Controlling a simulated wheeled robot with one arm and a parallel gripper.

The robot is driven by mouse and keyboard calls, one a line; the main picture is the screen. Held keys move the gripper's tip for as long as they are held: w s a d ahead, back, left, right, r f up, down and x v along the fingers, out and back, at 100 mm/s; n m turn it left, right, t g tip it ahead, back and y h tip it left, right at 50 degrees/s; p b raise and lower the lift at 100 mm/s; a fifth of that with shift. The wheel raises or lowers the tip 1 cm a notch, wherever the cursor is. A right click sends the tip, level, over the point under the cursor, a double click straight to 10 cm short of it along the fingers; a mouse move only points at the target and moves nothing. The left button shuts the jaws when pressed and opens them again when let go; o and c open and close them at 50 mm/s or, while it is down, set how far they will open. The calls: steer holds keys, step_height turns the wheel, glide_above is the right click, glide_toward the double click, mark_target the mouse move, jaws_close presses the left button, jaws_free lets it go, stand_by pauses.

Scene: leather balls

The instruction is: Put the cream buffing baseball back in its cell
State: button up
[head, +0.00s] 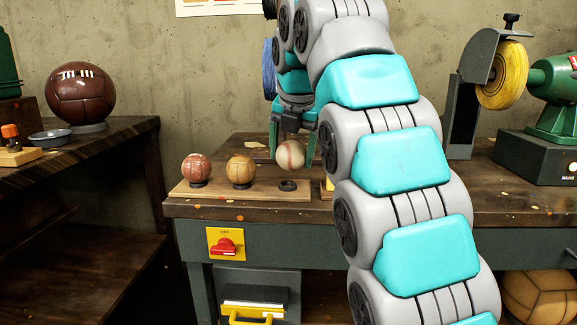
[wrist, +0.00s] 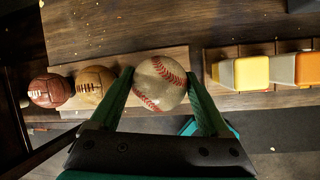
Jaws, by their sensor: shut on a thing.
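The cream baseball (head: 291,156) with red stitching is held between the two green fingers of my gripper (head: 291,150), which is shut on it. The ball also shows in the wrist view (wrist: 160,83) between the fingertips. In the head view it hangs a little above an empty dark ring (head: 288,185) at the right of a wooden board (head: 222,195). In the wrist view the ball and gripper hide this ring. A reddish-brown ball (head: 196,168) and a tan ball (head: 241,169) sit in their own rings on the board, to the left.
A green buffing machine (head: 555,95) with a yellow wheel stands on the bench at right. A brown laced ball (head: 80,95) rests on the left bench. A red switch (head: 226,246) is on the bench front.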

mark_target(292, 147)
steer(key=shift+w+a+f, duration=0.1)
steer(key=shift+w+a, duration=0.25)
steer(key=shift+s+f, duration=0.1)
steer(key=shift+f, duration=1.45)
steer(key=shift+f, duration=0.1)
steer(key=o, duration=1)
steer(key=shift+c, duration=0.2)
steer(key=shift+f, duration=0.15)
steer(key=shift+s+r, duration=0.1)
steer(key=shift+r, duration=0.45)
steer(key=shift+d+p+v, duration=0.15)
steer(key=shift+p+v, duration=0.25)
steer(key=shift+v, duration=1.3)
steer(key=shift+d+p+v, duration=0.1)
steer(key=shift+p+v, duration=0.25)
steer(key=shift+v, duration=1.35)
